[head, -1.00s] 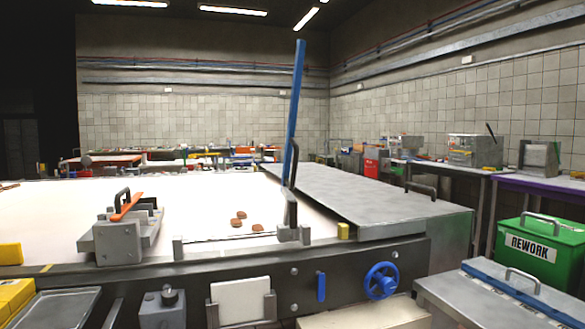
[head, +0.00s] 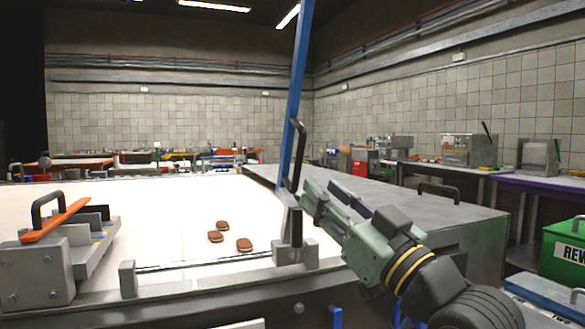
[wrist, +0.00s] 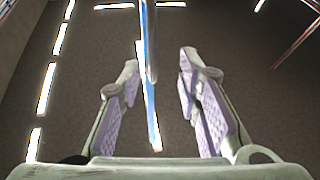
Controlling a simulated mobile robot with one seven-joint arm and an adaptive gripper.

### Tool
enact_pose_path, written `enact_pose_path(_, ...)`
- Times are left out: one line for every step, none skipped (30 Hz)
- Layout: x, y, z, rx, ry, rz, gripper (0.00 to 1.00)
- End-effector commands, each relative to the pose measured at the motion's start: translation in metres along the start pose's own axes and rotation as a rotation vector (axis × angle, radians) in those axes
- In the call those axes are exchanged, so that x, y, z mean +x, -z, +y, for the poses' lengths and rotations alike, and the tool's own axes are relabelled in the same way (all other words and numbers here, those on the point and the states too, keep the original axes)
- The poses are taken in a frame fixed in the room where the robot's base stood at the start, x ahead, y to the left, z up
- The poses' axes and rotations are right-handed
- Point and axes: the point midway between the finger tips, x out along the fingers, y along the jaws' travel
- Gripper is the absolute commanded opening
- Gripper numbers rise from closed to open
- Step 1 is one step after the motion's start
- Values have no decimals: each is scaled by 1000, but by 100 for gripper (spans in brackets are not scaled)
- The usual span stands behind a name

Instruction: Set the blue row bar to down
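The blue row bar (head: 297,90) stands nearly upright at the right side of the white belt, leaning slightly, its top out of view. A dark handle (head: 296,155) is on its lower part, above a grey bracket (head: 290,240). My gripper (head: 322,190) is just right of the handle in the head view, pointing toward it. Its two purple-padded fingers are apart. In the wrist view the blue bar (wrist: 151,105) and the grey handle (wrist: 148,40) show in the gap between the open fingers (wrist: 160,68). Contact with either finger cannot be made out.
Three brown sandwich cookies (head: 230,237) lie on the white belt (head: 150,215). A grey unit with an orange lever (head: 55,220) stands at left. A grey metal cover (head: 400,205) lies right of the bar. A green REWORK bin (head: 565,250) is at far right.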

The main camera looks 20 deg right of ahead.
Motion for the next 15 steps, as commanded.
enact_pose_path(-6, 1, 5, -4, -10, -9, 31)
enact_pose_path(-8, 1, 7, -5, -14, -13, 31)
enact_pose_path(-8, 2, 8, -5, -15, -16, 31)
enact_pose_path(-7, 2, 9, -5, -15, -17, 31)
enact_pose_path(-5, 2, 9, -5, -15, -18, 31)
enact_pose_path(0, 3, 8, -5, -14, -18, 31)
enact_pose_path(4, 3, 8, -4, -13, -18, 31)
enact_pose_path(9, 3, 8, -4, -13, -19, 31)
enact_pose_path(16, 3, 9, -4, -13, -18, 31)
enact_pose_path(22, 3, 8, -4, -12, -18, 31)
enact_pose_path(28, 3, 8, -4, -12, -18, 31)
enact_pose_path(36, 3, 9, -3, -13, -18, 31)
enact_pose_path(42, 3, 9, -3, -13, -17, 31)
enact_pose_path(48, 3, 9, -5, -13, -18, 31)
enact_pose_path(56, 3, 9, -4, -13, -18, 31)
